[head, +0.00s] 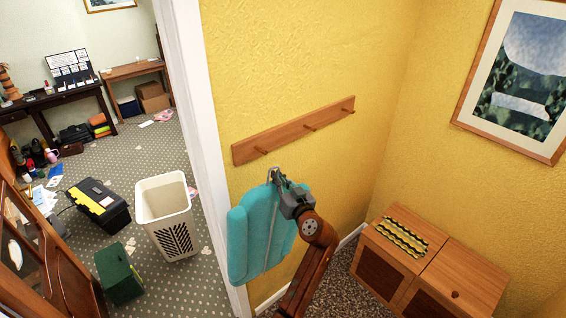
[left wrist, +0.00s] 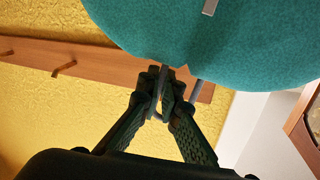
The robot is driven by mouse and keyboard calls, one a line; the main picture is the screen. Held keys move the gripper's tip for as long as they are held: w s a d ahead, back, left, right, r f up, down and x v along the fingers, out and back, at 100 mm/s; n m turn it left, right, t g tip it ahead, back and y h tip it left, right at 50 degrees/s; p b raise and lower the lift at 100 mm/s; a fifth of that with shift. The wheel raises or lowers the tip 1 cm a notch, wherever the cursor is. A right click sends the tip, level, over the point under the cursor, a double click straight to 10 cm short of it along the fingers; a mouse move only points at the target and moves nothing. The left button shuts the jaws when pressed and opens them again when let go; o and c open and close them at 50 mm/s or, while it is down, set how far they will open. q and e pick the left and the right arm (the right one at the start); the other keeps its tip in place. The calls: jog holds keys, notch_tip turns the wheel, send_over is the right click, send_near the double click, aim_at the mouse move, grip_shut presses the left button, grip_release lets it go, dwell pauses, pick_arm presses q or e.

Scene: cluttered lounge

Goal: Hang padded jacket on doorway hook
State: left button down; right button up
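The padded jacket (head: 258,237) is a teal, puffy shape hanging upright at the wall beside the white door frame. A grey metal loop shows at its top. In the left wrist view the jacket (left wrist: 225,35) fills the upper right. My left gripper (head: 281,184) is at the jacket's top; its fingers (left wrist: 165,97) are closed around the grey loop. The wooden hook rail (head: 290,132) is on the yellow wall just above, with three pegs. The left peg (head: 262,150) is just above and left of the loop. I cannot tell whether the loop touches a peg. My right gripper is out of view.
A wooden cabinet (head: 470,277) with a patterned cloth stands at the lower right. A framed picture (head: 522,80) hangs above it. Through the doorway are a white basket (head: 166,210), a black and yellow toolbox (head: 98,203) and floor clutter. The wall around the rail is clear.

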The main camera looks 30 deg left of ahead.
pick_arm(q)
jog(key=shift+g+y, duration=0.4)
jog(key=shift+g, duration=0.1)
jog(key=r, duration=0.1)
jog(key=w+r, duration=0.1)
jog(key=d+r+p, duration=0.1)
jog(key=shift+w+r, duration=0.3)
jog(key=shift+w, duration=0.1)
jog(key=s+a+f+x, duration=0.1)
jog(key=x, duration=0.8)
jog(key=shift+a+f, duration=0.25)
dwell(0.3)
dwell(0.5)
